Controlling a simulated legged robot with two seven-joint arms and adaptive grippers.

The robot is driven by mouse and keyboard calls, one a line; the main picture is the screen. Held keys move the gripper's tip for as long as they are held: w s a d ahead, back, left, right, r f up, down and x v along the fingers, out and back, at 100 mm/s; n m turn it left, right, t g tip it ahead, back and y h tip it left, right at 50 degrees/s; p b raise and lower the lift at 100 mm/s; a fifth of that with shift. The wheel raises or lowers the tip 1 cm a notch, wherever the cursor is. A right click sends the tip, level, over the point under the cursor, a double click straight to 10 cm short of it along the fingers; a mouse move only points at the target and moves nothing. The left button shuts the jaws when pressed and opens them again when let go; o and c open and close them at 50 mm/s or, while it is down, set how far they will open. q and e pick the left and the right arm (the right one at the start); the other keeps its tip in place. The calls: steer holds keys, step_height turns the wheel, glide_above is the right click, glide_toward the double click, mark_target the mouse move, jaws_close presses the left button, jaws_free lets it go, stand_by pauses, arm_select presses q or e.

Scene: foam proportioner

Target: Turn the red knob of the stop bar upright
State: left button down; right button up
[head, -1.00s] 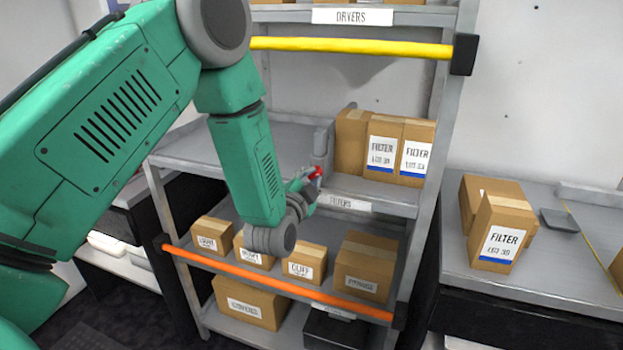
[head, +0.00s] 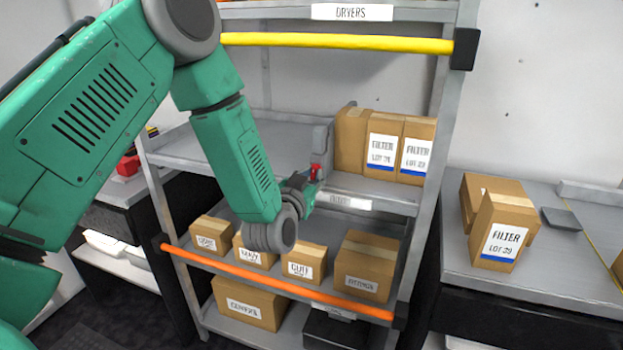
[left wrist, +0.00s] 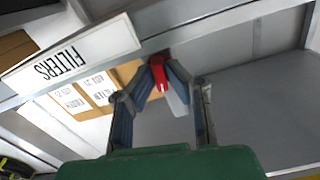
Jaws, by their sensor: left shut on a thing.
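The red knob (head: 316,172) is at the front of the grey stop bar (head: 321,146), which stands on the middle shelf left of the filter boxes. The knob looks roughly upright in the head view. My left gripper (head: 309,183) is shut on the knob, at the shelf's front edge. In the left wrist view the red knob (left wrist: 158,74) is between the two fingertips of my left gripper (left wrist: 157,80), which hide part of its sides. A pale part of the stop bar (left wrist: 176,102) shows behind it. My right gripper is out of view.
Filter boxes (head: 382,145) stand right of the stop bar; the shelf to its left (head: 240,140) is bare. A yellow bar (head: 340,43) crosses above and an orange bar (head: 275,284) below. Small boxes (head: 303,263) sit on the lower shelf. A filter label (left wrist: 72,66) hangs on the shelf edge.

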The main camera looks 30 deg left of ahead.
arm_select(q)
steer(key=shift+w+r+n, duration=0.15)
steer(key=shift+r+n, duration=0.25)
steer(key=shift+n, duration=0.4)
steer(key=c, duration=1.9)
jaws_free()
steer(key=shift+s, duration=0.2)
steer(key=shift+s+d+f, duration=0.2)
steer(key=shift+s, duration=0.3)
steer(key=v, duration=1.1)
steer(key=shift+r, duration=0.1)
steer(key=shift+d, duration=0.1)
